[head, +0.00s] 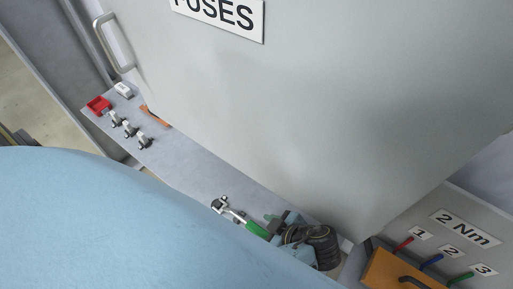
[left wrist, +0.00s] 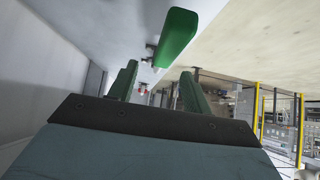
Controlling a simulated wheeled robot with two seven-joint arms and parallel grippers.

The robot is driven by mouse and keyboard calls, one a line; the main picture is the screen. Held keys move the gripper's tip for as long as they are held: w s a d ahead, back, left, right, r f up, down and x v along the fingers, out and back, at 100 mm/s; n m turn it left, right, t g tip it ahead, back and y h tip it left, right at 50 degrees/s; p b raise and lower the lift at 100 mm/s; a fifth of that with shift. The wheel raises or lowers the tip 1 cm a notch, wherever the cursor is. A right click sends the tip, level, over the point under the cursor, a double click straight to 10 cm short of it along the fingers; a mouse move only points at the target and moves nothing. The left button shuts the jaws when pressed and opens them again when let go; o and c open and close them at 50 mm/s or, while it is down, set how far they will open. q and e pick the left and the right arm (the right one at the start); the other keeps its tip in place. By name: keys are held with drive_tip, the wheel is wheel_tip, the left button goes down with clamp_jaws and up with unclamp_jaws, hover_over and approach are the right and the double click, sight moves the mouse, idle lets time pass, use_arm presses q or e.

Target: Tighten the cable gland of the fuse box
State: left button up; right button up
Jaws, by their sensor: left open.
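The fuse box (head: 250,110) is a large grey cabinet face with a FUSES sign, filling the upper head view. I cannot make out its cable gland. A ratchet-like wrench with a green handle (head: 256,230) lies on the grey ledge below; the handle also shows large in the left wrist view (left wrist: 176,38). My left gripper (head: 272,219) is at the handle's right end. In the left wrist view its two green fingers are apart (left wrist: 157,84), with the handle beyond the tips and nothing seen between them. My right gripper is out of view.
The ledge (head: 185,160) also bears a red tray (head: 98,105), a white block (head: 123,90), several small metal fittings (head: 129,128) and an orange strip (head: 157,117). The ledge's middle is clear.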

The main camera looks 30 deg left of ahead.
use_arm(q)
drive_tip(key=x, duration=0.3)
drive_tip(key=shift+s+a+f+p, duration=0.1)
drive_tip(key=shift+s+a+p, duration=0.15)
drive_tip(key=shift+a+p, duration=0.1)
drive_tip(key=shift+x, duration=1.05)
drive_tip(key=shift+d+f, duration=0.1)
drive_tip(key=shift+w, duration=0.1)
drive_tip(key=c, duration=0.4)
clamp_jaws()
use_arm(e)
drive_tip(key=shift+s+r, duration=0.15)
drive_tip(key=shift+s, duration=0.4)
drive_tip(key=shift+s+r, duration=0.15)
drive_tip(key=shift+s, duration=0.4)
